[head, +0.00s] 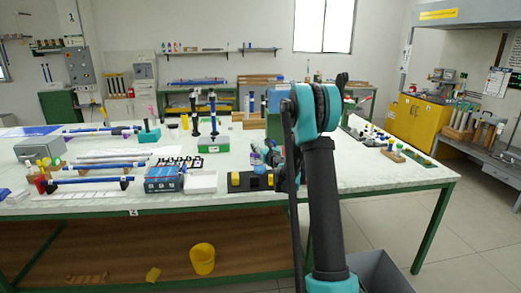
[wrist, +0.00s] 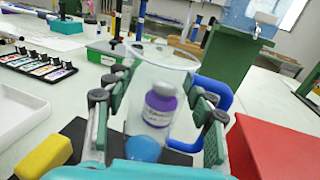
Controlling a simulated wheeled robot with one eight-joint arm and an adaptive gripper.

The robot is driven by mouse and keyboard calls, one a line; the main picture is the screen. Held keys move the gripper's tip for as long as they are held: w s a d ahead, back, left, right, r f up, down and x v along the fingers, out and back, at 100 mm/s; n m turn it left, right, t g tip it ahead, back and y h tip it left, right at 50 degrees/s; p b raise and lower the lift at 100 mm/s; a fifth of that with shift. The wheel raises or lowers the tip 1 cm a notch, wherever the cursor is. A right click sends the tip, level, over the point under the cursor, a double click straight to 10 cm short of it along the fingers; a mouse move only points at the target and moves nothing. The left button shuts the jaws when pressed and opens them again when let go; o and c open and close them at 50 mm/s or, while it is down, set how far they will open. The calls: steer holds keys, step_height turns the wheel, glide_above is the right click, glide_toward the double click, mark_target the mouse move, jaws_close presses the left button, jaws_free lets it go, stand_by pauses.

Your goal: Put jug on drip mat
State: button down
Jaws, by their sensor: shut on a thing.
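The jug (wrist: 190,62) is clear, with a pale round rim and a blue handle, and fills the middle of the wrist view. My gripper (wrist: 158,112) is shut on the jug, with its dark green finger pads on either side. A purple-and-white labelled bottle shows in or through the clear wall; I cannot tell which. In the head view my arm hides most of my gripper and the jug. A black mat (wrist: 75,133) lies below my gripper, and a red flat-topped thing (wrist: 278,143) is at the right. I cannot tell which is the drip mat.
A yellow block (wrist: 43,158) is at the lower left, near the black mat. A white tray (wrist: 18,112) and a rack of colored pieces (wrist: 40,67) stand at the left. A green block (wrist: 232,62) stands behind the jug. The white bench (head: 385,172) is crowded to the left.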

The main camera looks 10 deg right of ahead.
steer(key=shift+f, duration=0.85)
steer(key=c, duration=0.6)
jaws_free()
